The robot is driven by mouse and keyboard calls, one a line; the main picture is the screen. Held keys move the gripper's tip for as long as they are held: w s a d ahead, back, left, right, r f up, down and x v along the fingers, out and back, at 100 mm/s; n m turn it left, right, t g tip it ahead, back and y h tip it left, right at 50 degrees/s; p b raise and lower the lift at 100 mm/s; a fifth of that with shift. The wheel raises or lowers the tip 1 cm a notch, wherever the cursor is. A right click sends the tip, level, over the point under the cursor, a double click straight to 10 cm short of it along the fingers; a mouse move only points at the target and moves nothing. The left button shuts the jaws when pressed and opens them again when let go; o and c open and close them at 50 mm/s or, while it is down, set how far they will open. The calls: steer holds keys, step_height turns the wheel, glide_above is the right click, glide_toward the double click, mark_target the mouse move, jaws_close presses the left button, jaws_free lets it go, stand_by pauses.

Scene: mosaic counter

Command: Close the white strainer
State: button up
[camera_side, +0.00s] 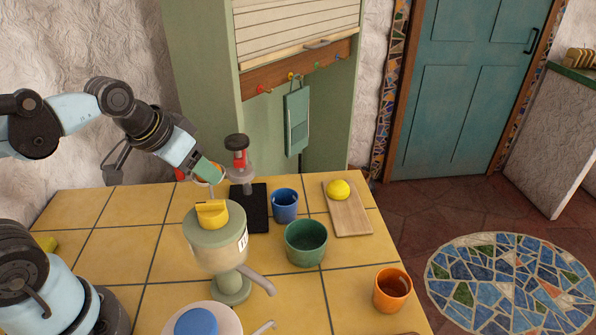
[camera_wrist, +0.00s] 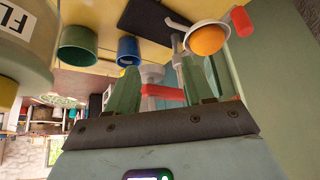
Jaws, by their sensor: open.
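The white strainer (camera_wrist: 226,32) shows in the wrist view as a white-rimmed cup holding an orange dome, with a red tab (camera_wrist: 241,22) at its outer side. It stands out to the side of the black base (camera_side: 256,222) of a press with a grey column and dark top (camera_side: 237,143). In the side view the strainer is mostly hidden behind my gripper (camera_side: 208,174). In the wrist view my gripper (camera_wrist: 163,72) is open, with the press's red bar (camera_wrist: 163,92) seen between its fingers. The strainer lies beyond the right finger; I cannot tell whether they touch.
A cream hopper with yellow lid (camera_side: 212,213) stands in front of the press. A blue cup (camera_side: 285,206), a green bowl (camera_side: 306,244), a wooden board (camera_side: 349,215) with a lemon (camera_side: 339,189), and an orange cup (camera_side: 391,290) stand rightward. Some front-right tiles are clear.

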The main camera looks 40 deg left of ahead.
steer(key=a+r+g+h, duration=0.1)
steer(key=a, duration=0.2)
steer(key=w+a+g, duration=0.1)
steer(key=a, duration=0.3)
steer(key=a+r+m+g+h, duration=0.1)
steer(key=a, duration=0.3)
steer(key=shift+w+a+r+h, duration=0.25)
steer(key=shift+w+r+h, duration=0.05)
steer(key=shift+w+r, duration=0.05)
jaws_close()
steer(key=s+a+r+m+h, duration=0.1)
steer(key=s+a+m+h, duration=0.2)
steer(key=a, duration=0.8)
steer(key=w+d+f+h, duration=0.1)
steer(key=w+d+f, duration=0.1)
steer(key=d+f, duration=0.5)
steer(key=shift+d+f+n, duration=0.3)
steer(key=shift+d+f, duration=0.05)
steer(key=shift+d, duration=0.25)
steer(key=shift+s, duration=0.1)
